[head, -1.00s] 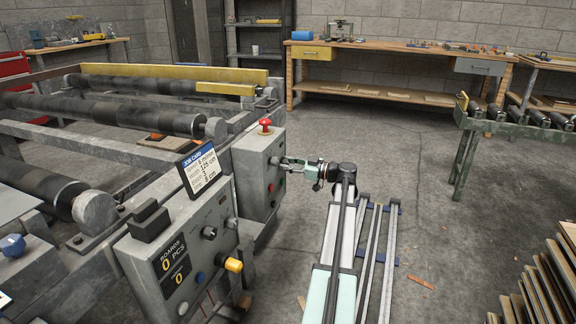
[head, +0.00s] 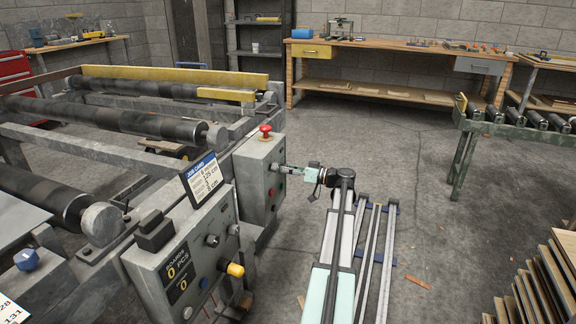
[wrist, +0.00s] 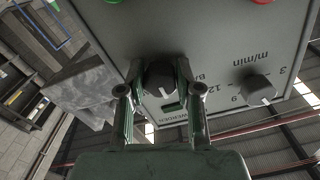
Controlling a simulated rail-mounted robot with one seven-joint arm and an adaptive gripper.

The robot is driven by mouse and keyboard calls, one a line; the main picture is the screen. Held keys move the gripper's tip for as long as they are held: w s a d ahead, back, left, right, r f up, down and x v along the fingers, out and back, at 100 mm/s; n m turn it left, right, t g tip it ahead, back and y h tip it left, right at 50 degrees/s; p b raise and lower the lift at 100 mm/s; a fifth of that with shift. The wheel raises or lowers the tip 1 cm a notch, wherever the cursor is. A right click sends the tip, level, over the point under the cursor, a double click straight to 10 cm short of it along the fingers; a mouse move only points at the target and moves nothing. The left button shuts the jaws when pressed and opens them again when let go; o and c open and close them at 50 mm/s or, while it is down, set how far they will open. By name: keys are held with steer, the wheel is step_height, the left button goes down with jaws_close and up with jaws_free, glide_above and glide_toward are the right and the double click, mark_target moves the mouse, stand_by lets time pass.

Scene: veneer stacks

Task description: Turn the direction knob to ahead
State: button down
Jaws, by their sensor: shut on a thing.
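The direction knob (wrist: 159,78) is a dark round knob with a white pointer mark, on the grey control panel in the wrist view. The mark points toward the bottom of that picture. My gripper (wrist: 157,82) has one finger on each side of the knob and is shut on it. In the head view my gripper (head: 288,169) reaches in from the right to the face of the grey control box (head: 255,160). The knob itself is too small and covered to tell there.
A second knob (wrist: 258,89), by the m/min scale, sits close on the right in the wrist view. Green and red buttons show at its top edge. A red mushroom button (head: 265,130) tops the box. A nearer panel (head: 180,268) has a yellow-capped knob (head: 235,269).

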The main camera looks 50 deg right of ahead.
steer(key=m+p, duration=0.4)
steer(key=m, duration=0.1)
steer(key=shift+a+r, duration=0.1)
steer(key=shift+r, duration=0.1)
steer(key=shift+f+m+p, duration=0.1)
steer(key=shift+m+p, duration=0.85)
steer(key=shift+m, duration=0.25)
steer(key=c, duration=0.8)
jaws_free()
steer(key=shift+a, duration=0.1)
steer(key=shift+o, duration=0.2)
steer(key=shift+s, duration=0.1)
steer(key=v, duration=1.1)
steer(key=shift+s+d, duration=0.25)
steer(key=shift+s, duration=0.1)
steer(key=shift+m, duration=0.3)
